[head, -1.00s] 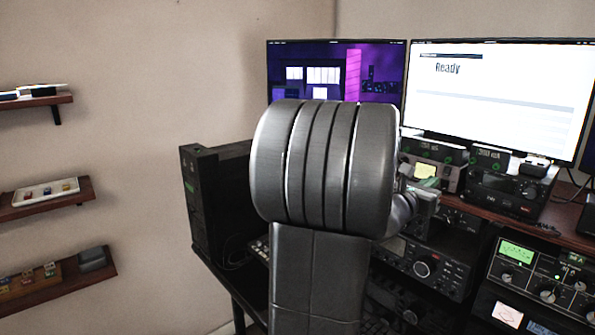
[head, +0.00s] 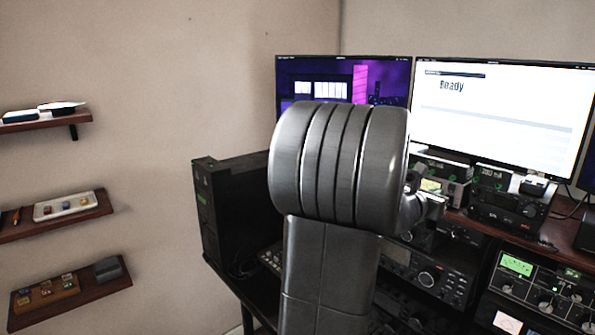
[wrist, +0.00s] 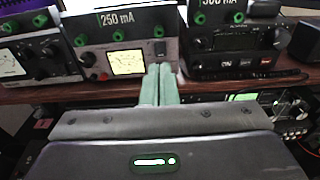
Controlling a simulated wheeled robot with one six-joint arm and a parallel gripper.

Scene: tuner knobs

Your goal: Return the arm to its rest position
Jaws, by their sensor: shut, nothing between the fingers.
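My gripper (wrist: 158,84) shows in the wrist view with its two greenish fingers together and nothing between them. The fingertips point at the lower part of a grey meter unit marked 250 mA (wrist: 128,45); whether they touch it I cannot tell. In the head view my own large grey arm joint fills the middle and hides part of the desk and the left monitor. The end of my arm shows only as a small grey part to the right of that joint, and the fingers cannot be made out there.
Monitors (head: 500,105) stand at the back of the desk. A black tower case (head: 235,205) stands left of my arm. Radio units (head: 425,275) with knobs fill the racks at right. Wall shelves (head: 75,292) hold small items at far left. The wall space between is clear.

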